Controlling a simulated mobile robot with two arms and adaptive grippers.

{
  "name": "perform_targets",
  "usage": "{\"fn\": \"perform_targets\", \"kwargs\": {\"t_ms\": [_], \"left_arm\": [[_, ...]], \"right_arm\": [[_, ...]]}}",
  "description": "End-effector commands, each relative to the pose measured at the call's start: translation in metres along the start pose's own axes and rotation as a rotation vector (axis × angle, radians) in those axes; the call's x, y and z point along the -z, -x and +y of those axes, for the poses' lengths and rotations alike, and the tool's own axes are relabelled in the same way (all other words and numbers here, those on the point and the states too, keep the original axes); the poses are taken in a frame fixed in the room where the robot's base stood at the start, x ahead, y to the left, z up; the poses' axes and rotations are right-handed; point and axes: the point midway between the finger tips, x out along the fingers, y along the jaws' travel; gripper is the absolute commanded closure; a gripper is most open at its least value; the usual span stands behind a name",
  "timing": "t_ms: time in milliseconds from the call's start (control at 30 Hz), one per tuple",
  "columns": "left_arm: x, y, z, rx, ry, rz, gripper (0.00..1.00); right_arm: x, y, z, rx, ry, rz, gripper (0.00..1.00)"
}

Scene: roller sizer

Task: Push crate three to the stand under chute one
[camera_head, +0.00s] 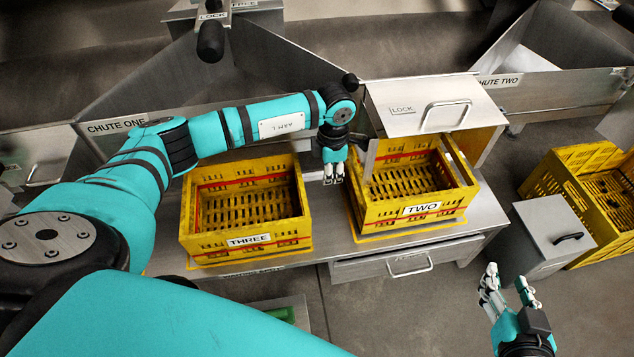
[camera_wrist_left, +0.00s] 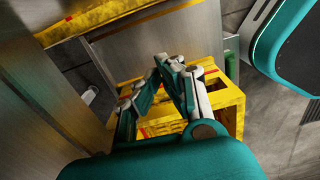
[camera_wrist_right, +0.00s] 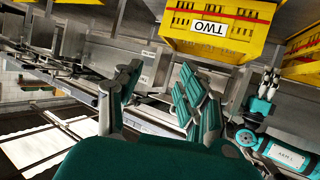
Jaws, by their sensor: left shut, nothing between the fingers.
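Crate three (camera_head: 292,228) is a yellow, empty-looking crate with a THREE label, standing upright on a metal bench (camera_head: 325,225). Chute one (camera_head: 115,125) is behind it to the left; my left arm hides part of that area, and I cannot make out its stand clearly. My left gripper (camera_head: 333,172) is shut and empty, just right of crate three's back right corner, in the gap before crate two. In the left wrist view its fingertips (camera_wrist_left: 168,65) meet in front of a yellow crate (camera_wrist_left: 228,105). My right gripper (camera_head: 508,280) is open and empty, right of the bench.
Crate two (camera_head: 445,211) stands to the right under a metal box with a LOCK label (camera_head: 401,110). A grey lidded bin (camera_head: 555,235) and more yellow crates (camera_head: 570,180) are at the far right. Chute two (camera_head: 500,80) is behind. A drawer (camera_head: 408,265) is below crate two.

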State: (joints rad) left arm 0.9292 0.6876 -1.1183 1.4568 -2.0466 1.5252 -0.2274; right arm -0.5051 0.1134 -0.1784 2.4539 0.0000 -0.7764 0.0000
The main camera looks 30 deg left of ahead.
Motion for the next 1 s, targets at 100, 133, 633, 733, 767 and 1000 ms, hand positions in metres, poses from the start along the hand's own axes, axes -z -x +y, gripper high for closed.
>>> {"fn": "perform_targets", "kwargs": {"t_ms": [100, 133, 633, 733, 767, 1000], "left_arm": [[0.001, -0.003, 0.001, -0.003, 0.001, 0.006, 1.0], [0.001, -0.005, 0.001, -0.003, 0.001, 0.006, 1.0], [0.001, -0.081, 0.001, -0.001, 0.002, 0.004, 1.0], [0.001, -0.095, 0.001, -0.001, 0.001, 0.003, 1.0], [0.001, -0.099, 0.001, -0.001, 0.001, 0.003, 1.0], [0.032, -0.101, 0.002, -0.003, 0.002, 0.003, 1.0]], "right_arm": [[0.002, -0.001, 0.0, 0.001, 0.0, 0.015, 0.6], [0.004, -0.001, -0.001, 0.002, 0.0, 0.026, 0.6], [0.094, 0.012, -0.014, 0.033, -0.007, 0.553, 0.6], [0.112, 0.022, -0.016, 0.04, -0.01, 0.67, 0.6], [0.117, 0.026, -0.017, 0.041, -0.011, 0.703, 0.6], [0.133, 0.039, -0.019, 0.048, -0.015, 0.814, 0.6]]}}
